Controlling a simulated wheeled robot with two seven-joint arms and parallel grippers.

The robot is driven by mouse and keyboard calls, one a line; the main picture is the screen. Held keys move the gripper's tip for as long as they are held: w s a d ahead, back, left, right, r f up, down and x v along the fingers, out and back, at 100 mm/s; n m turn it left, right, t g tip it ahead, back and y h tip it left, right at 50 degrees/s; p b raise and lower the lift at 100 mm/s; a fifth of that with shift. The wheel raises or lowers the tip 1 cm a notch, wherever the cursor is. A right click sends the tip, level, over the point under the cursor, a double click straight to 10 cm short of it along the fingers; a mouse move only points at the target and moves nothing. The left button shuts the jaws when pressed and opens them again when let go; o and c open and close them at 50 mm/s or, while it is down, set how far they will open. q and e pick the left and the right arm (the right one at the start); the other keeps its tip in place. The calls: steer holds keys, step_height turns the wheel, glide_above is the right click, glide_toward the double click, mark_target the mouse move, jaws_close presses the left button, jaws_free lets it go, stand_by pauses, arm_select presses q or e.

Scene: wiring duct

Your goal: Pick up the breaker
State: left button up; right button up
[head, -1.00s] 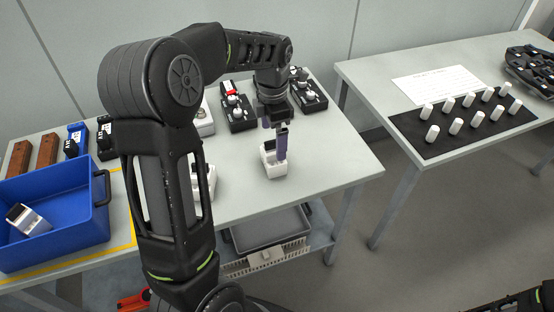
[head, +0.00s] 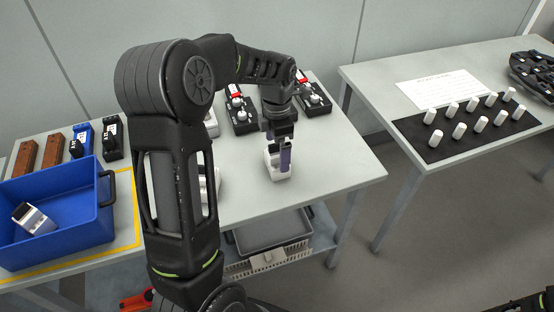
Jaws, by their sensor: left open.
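A white breaker (head: 272,160) stands on the near table, right of the middle. My left gripper (head: 285,160) points down right at it, with its purple-grey fingers overlapping the breaker's right side in the picture. The jaws are open; I cannot tell whether a finger touches the breaker. Another white breaker with a dark face (head: 35,218) lies tilted in the blue bin (head: 75,237). A further white piece on the table is mostly hidden behind my left arm. My right gripper is not in view.
Black devices with white knobs (head: 240,115) stand behind the gripper. Brown, blue and black blocks (head: 52,152) line the back left. A grey tray (head: 272,235) sits on the lower shelf. The second table (head: 440,70) holds white cylinders on a black mat. The near table's right end is clear.

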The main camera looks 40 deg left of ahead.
mark_target(277, 152)
arm_select(q)
step_height(277, 152, down, 4)
steer(key=shift+s+f+p, duration=0.1)
steer(key=shift+f+p, duration=0.1)
steer(key=shift+p, duration=0.2)
stand_by(0.3)
steer(key=c, duration=1.7)
steer(key=shift+r, duration=0.2)
step_height(277, 152, up, 10)
steer(key=shift+f+b, duration=0.1)
steer(key=shift+b, duration=0.5)
